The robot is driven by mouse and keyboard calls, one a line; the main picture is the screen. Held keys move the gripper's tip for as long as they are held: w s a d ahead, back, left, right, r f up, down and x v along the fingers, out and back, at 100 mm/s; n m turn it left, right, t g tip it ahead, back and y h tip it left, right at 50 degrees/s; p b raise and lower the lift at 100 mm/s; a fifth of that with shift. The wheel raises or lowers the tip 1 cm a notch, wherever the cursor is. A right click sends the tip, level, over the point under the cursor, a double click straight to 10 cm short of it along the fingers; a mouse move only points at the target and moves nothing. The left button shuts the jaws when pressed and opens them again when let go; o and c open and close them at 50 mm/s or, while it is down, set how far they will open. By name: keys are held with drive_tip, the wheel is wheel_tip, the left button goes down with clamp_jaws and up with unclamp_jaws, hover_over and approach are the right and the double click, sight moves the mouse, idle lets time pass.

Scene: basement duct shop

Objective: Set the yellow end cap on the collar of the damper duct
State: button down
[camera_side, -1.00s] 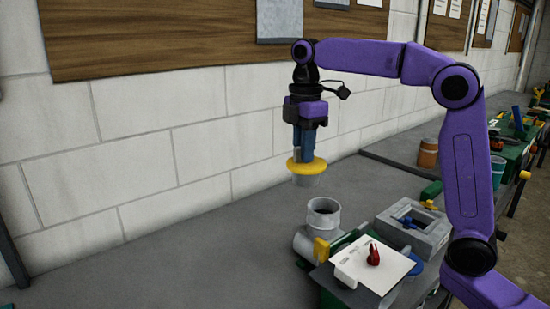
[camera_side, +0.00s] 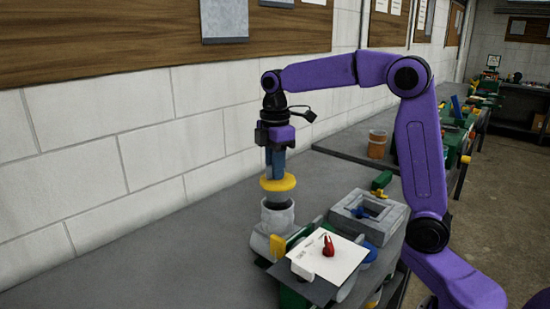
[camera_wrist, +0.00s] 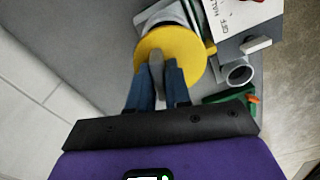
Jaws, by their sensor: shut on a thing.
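The yellow end cap (camera_side: 290,184) is a flat yellow disc with a narrower grey part below it. My gripper (camera_side: 276,174) is shut on it from above, and the disc is about level. In the wrist view my gripper (camera_wrist: 158,75) has its blue fingers on a grey grip in the middle of the cap (camera_wrist: 185,50). The damper duct (camera_side: 259,240) is a grey pipe fitting with an upright round collar (camera_side: 278,218). The cap is right over the collar, and its lower part reaches the collar's mouth. I cannot tell whether they touch. The wrist view hides most of the collar behind the cap.
A white sheet (camera_side: 312,259) with a red clip (camera_side: 328,246) lies on a dark board to the right of the duct. A grey square frame (camera_side: 345,212) with a blue piece stands behind it. The bench (camera_side: 140,262) is clear at left, along the block wall.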

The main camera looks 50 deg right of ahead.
sight(275, 185)
drive_tip(key=shift+f, duration=2.05)
drive_tip(key=shift+f, duration=0.55)
drive_tip(key=c, duration=1.3)
unclamp_jaws()
drive_tip(key=shift+c, duration=0.2)
drive_tip(key=shift+r, duration=5.5)
drive_tip(key=shift+a, duration=0.1)
